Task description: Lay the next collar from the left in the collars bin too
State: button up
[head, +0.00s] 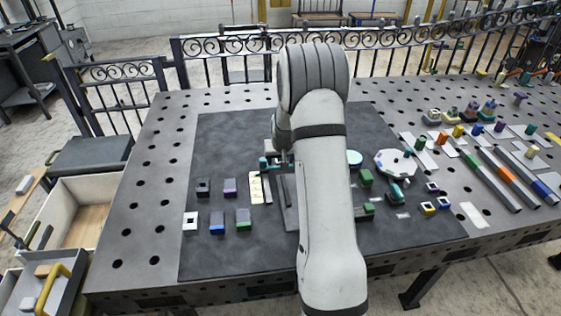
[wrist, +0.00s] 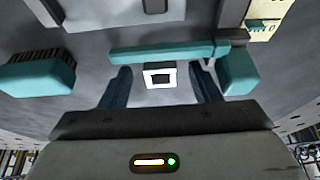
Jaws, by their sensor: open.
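In the wrist view a small white square collar (wrist: 160,76) with a dark square hole sits between the two dark fingers of my gripper (wrist: 163,84). The gripper is open, with a gap on both sides of the collar. A teal bar (wrist: 165,51) runs just beyond the collar. In the head view a white holed piece (head: 190,222) and a black holed piece (head: 203,187) are at the left of the dark mat. I cannot tell whether either is the wrist-view collar. My arm hides much of the mat's middle. I cannot tell which container is the collars bin.
Purple (head: 230,187), blue (head: 217,223) and green (head: 243,219) blocks stand near the pale label strip (head: 256,187). Small yellow pieces (head: 428,207) and a white disc (head: 395,163) are at right. An open wood-bottomed box (head: 62,212) stands left of the table.

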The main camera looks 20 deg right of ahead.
jog(key=shift+c, duration=0.4)
jog(key=c, duration=1)
jog(key=shift+c, duration=0.6)
jog(key=shift+r, duration=0.1)
